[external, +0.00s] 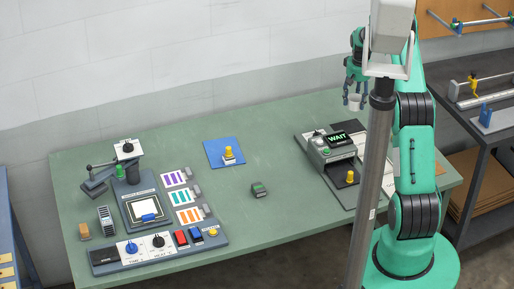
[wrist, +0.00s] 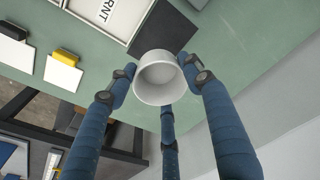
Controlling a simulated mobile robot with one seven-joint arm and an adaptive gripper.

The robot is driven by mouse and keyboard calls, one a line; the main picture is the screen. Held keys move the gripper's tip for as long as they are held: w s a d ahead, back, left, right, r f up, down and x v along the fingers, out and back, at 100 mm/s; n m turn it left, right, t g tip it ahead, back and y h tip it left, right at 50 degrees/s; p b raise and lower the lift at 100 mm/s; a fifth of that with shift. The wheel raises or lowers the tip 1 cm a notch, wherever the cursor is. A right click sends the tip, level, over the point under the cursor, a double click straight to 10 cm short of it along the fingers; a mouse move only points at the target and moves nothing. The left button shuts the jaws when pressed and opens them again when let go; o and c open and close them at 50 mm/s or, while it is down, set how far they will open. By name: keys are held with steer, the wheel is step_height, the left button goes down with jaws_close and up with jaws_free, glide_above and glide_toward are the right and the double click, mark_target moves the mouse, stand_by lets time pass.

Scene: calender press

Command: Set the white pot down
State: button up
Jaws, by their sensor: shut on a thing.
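The white pot (external: 355,102) is small, round and open at the top. In the wrist view the pot (wrist: 160,80) shows its empty inside. My gripper (external: 355,92) is shut on the pot, and its blue fingers close around the pot from several sides in the wrist view. In the external view the pot is held up at the far right end of the green table (external: 270,140). In the wrist view a dark square pad (wrist: 165,28) lies behind the pot, partly hidden by it. Its gap to the surface cannot be told.
A grey machine with a WAIT display (external: 337,138) stands near the table's right end. A white panel lettered "RNT" (wrist: 105,12) lies beside the dark pad. A blue mat (external: 213,154) and a press station (external: 145,210) are farther left. Another bench (external: 485,130) stands right.

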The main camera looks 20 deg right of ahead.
steer(key=shift+s+d, duration=0.1)
steer(key=shift+d, duration=0.15)
steer(key=shift+f, duration=3.1)
steer(key=shift+f, duration=0.1)
steer(key=shift+f+b, duration=0.3)
steer(key=shift+f, duration=1.45)
steer(key=shift+f, duration=0.1)
steer(key=o, duration=1.1)
steer(key=shift+o, duration=0.2)
